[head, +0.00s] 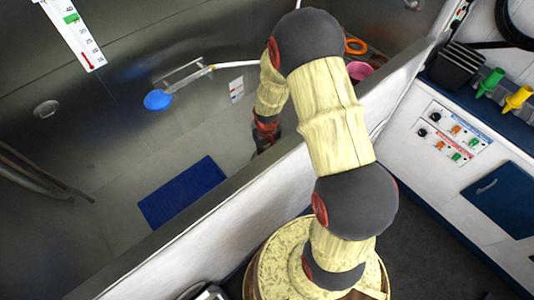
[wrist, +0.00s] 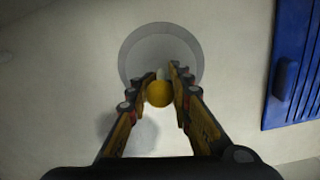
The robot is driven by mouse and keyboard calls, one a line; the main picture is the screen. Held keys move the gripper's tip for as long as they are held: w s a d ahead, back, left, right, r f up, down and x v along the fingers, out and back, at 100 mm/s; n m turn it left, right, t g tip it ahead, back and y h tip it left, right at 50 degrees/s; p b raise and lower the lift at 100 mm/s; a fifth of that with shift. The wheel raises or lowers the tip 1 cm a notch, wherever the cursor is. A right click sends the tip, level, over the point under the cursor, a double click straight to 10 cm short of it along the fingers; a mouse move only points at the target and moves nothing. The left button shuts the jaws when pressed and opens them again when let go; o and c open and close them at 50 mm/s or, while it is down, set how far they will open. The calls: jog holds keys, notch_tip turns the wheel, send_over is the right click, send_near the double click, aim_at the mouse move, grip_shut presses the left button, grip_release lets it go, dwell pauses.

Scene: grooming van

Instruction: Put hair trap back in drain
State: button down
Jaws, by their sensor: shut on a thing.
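In the wrist view my gripper (wrist: 171,76) is shut on a rounded orange-yellow knob, which I take to be part of the hair trap (wrist: 159,94). A short pale piece shows just beyond the knob, between the fingertips. The trap and drain cannot be made out there.
A blue slatted mat (head: 183,191) lies on the tub floor; its edge shows at the right of the wrist view (wrist: 294,65). A blue round-headed tool (head: 158,100) is at the tub's back wall. The near tub wall's rim (head: 205,205) runs beneath my arm.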

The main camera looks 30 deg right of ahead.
jog(key=shift+f, duration=0.1)
jog(key=c, duration=1.5)
grip_release()
notch_tip(320, 180, up, 12)
jog(key=shift+s+a+f, duration=0.1)
jog(key=shift+s+a, duration=0.05)
jog(key=s+a+r+t+p, duration=0.1)
jog(key=s+a+r, duration=0.25)
jog(key=r, duration=0.55)
jog(key=s+a+r+t+p, duration=0.15)
jog(key=s+r, duration=0.25)
jog(key=r, duration=0.5)
jog(key=s+a+r+t, duration=0.2)
jog(key=s+a+r, duration=0.1)
jog(key=r, duration=0.6)
jog(key=s+a+r, duration=0.1)
jog(key=s+r, duration=0.4)
jog(key=s, duration=0.2)
jog(key=shift+s+a+t, duration=0.25)
jog(key=shift+s+t, duration=0.05)
jog(key=shift+t, duration=0.15)
